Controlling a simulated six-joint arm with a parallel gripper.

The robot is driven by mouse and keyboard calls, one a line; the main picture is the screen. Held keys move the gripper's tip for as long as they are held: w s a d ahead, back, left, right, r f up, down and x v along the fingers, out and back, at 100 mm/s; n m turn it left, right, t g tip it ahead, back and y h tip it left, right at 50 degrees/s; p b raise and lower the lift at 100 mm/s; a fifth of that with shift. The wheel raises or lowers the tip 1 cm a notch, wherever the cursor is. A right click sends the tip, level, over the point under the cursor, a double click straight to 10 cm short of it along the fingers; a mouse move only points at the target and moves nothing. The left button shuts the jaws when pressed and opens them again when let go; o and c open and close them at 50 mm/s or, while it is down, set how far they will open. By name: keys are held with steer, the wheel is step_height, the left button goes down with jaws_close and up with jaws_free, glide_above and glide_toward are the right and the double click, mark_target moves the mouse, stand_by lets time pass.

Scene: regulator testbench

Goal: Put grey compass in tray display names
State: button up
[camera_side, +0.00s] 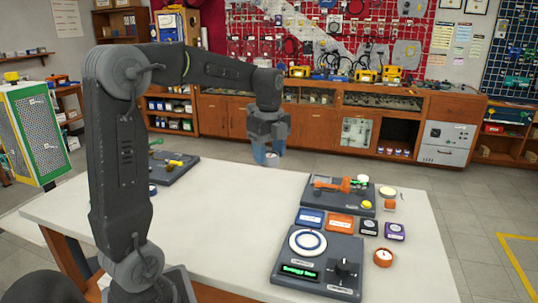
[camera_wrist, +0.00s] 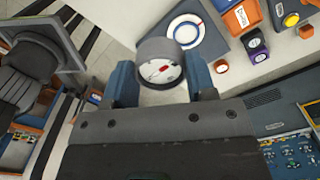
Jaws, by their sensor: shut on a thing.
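My gripper (camera_side: 268,154) is shut on the grey compass (camera_side: 271,161) and holds it in the air above the white table, towards its far edge. In the wrist view my gripper's blue fingers (camera_wrist: 161,80) sit on either side of the compass (camera_wrist: 160,68). Its white face with a red needle is visible. A dark grey panel (camera_side: 345,245) at the front right of the table carries a white round dial with a blue ring, a lit green text display and a black knob. I cannot tell which item is the named tray.
A dark board (camera_side: 335,207) with an orange-handled tool lies behind the panel. Blue (camera_side: 311,217), orange (camera_side: 340,222), black and purple boxes and an orange round item (camera_side: 383,257) are nearby. Another dark board (camera_side: 174,167) lies left. The table's middle is clear.

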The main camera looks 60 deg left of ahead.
steer(key=w+a+f, duration=0.3)
steer(key=a+f, duration=0.1)
steer(key=f, duration=0.2)
steer(key=w+a+f, duration=0.4)
steer(key=a+f, duration=0.1)
steer(key=f, duration=0.1)
glide_above(310, 218)
step_height(310, 218, down, 8)
steer(key=shift+s+r, duration=0.1)
steer(key=shift+r, duration=0.1)
steer(key=shift+f, duration=2)
steer(key=shift+f, duration=0.2)
steer(key=o, duration=1)
